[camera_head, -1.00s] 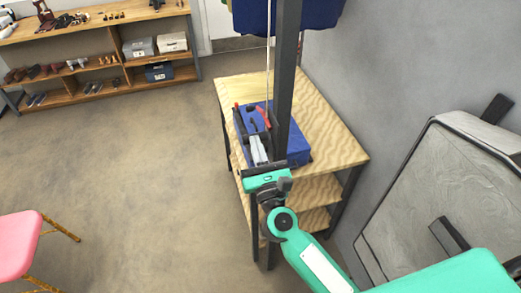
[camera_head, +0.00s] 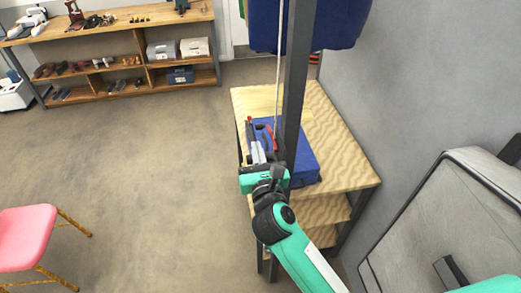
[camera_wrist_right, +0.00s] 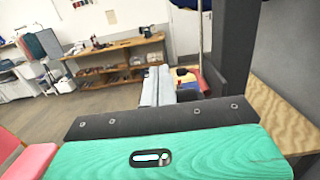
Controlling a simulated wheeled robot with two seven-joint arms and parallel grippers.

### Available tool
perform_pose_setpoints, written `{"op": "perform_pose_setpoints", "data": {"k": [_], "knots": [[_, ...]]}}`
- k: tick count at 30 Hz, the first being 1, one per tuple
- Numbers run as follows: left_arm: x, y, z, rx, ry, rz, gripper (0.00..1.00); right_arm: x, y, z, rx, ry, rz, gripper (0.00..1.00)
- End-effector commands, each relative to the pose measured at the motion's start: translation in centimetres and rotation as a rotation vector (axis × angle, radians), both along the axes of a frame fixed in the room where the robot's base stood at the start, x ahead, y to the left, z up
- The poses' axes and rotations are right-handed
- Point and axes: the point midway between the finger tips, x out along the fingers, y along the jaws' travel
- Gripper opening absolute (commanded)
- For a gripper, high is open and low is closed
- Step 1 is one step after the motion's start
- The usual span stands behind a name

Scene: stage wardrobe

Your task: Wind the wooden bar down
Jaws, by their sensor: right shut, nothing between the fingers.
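No wooden bar shows in either view. A dark upright post (camera_head: 297,85) stands in front of the plywood table, with a pale cord (camera_head: 279,75) running down beside it. Dark blue cloth (camera_head: 335,22) hangs at the top, cut off by the frame. My right gripper (camera_head: 257,150) is shut and empty, just left of the post and over the near left part of the table. Its grey fingers show in the right wrist view (camera_wrist_right: 158,84), pointing away, with the post to their right. Where the cord ends is hidden behind the gripper. My left gripper is out of view.
A blue case (camera_head: 303,160) lies on the plywood table (camera_head: 345,165), with red and dark parts (camera_head: 272,136) near the fingers. A pink chair (camera_head: 25,235) stands at left, a wooden shelf (camera_head: 115,32) at the back, and a framed panel (camera_head: 445,215) at right. The middle floor is clear.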

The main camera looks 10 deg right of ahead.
Motion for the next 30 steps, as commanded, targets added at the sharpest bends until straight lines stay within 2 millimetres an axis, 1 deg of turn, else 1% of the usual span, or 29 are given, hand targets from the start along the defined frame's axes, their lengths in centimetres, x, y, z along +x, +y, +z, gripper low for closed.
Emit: {"op": "perform_pose_setpoints", "data": {"k": [8,19,30], "knots": [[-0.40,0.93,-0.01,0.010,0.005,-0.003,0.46,0.00,-0.03,0.01,0.000,-0.001,0.000,0.00],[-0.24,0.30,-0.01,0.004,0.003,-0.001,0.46,0.00,-0.03,0.02,0.000,-0.001,-0.001,0.00],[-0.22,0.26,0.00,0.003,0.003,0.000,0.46,0.00,-0.04,0.02,0.000,-0.001,-0.001,0.00]]}}
